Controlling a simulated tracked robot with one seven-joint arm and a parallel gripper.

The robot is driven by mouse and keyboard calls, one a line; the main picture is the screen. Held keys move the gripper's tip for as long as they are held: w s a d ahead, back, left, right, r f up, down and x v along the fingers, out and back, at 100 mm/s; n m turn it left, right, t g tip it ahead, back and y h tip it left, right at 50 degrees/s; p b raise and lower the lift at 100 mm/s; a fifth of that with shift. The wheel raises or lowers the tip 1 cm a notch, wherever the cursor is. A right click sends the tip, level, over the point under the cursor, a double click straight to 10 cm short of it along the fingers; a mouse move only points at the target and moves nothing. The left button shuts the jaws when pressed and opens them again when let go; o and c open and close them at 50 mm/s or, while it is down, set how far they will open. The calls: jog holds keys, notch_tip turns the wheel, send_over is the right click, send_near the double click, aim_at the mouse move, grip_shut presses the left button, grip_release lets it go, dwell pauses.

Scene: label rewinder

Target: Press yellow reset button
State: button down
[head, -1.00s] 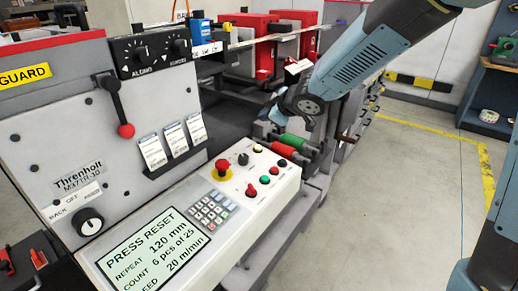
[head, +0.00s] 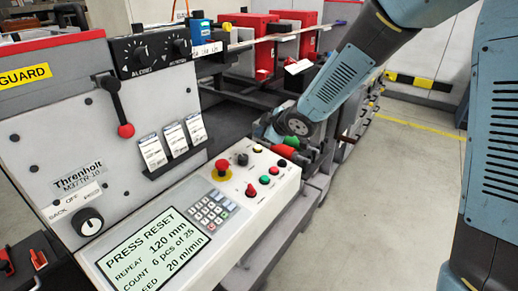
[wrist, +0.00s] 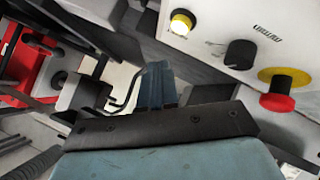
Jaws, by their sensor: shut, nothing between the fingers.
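The yellow button (head: 257,149) sits at the far edge of the white control panel (head: 262,215) in the head view. In the wrist view the yellow button (wrist: 181,22) looks lit, at the top, beside a black knob. My gripper (head: 262,131) is just beyond the panel's far edge in the head view, partly hidden by my wrist. In the wrist view my gripper (wrist: 156,72) is shut and empty, with its tips below and left of the yellow button. I see no contact between them.
A red mushroom button (head: 222,167) with a yellow collar stands near the black knob (head: 243,160). Smaller red and green buttons sit on the panel. The screen (head: 155,248) reads PRESS RESET. Open floor is at right.

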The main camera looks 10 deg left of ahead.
jog(key=shift+w+a+f, duration=0.1)
jog(key=shift+a+f, duration=0.1)
jog(key=shift+f, duration=1.2)
jog(key=shift+f, duration=0.1)
dwell(1.0)
jog(key=shift+f, duration=0.3)
jog(key=shift+a+f, duration=0.1)
jog(key=shift+f, duration=0.35)
dwell(0.8)
dwell(0.4)
jog(key=shift+r, duration=0.9)
jog(key=shift+d+r, duration=0.25)
jog(key=shift+r, duration=1)
jog(key=shift+d+r, duration=0.2)
jog(key=shift+r, duration=1.05)
